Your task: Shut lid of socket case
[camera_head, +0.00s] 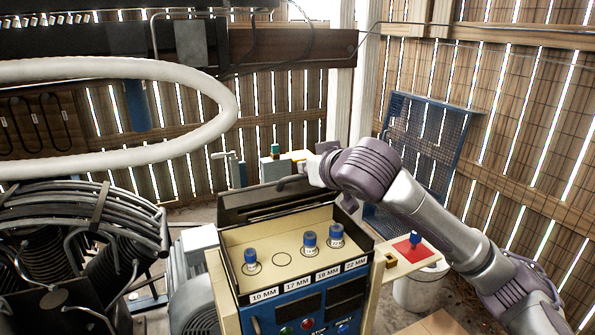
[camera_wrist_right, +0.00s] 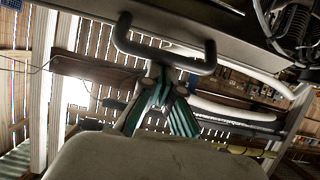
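The socket case (camera_head: 282,281) stands open in the head view, with its cream insert facing up. Its dark lid (camera_head: 262,203) is raised along the back edge. Blue sockets stand at the 10 MM (camera_head: 251,257), 19 MM (camera_head: 309,241) and 22 MM (camera_head: 336,233) places; the 17 MM circle is bare. My right gripper (camera_head: 305,170) is at the lid's top edge, by its dark handle (camera_head: 287,184). In the right wrist view the gripper fingers (camera_wrist_right: 160,88) are close together just below the handle bar (camera_wrist_right: 165,61); whether they clasp it is unclear. My left gripper is out of view.
A blue-topped piece (camera_head: 415,238) stands on a red square on a side board right of the case. Below the case is a panel with buttons and dark displays (camera_head: 300,310). A compressor (camera_head: 70,250) fills the left; a blue mesh rack (camera_head: 430,140) leans behind my right arm.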

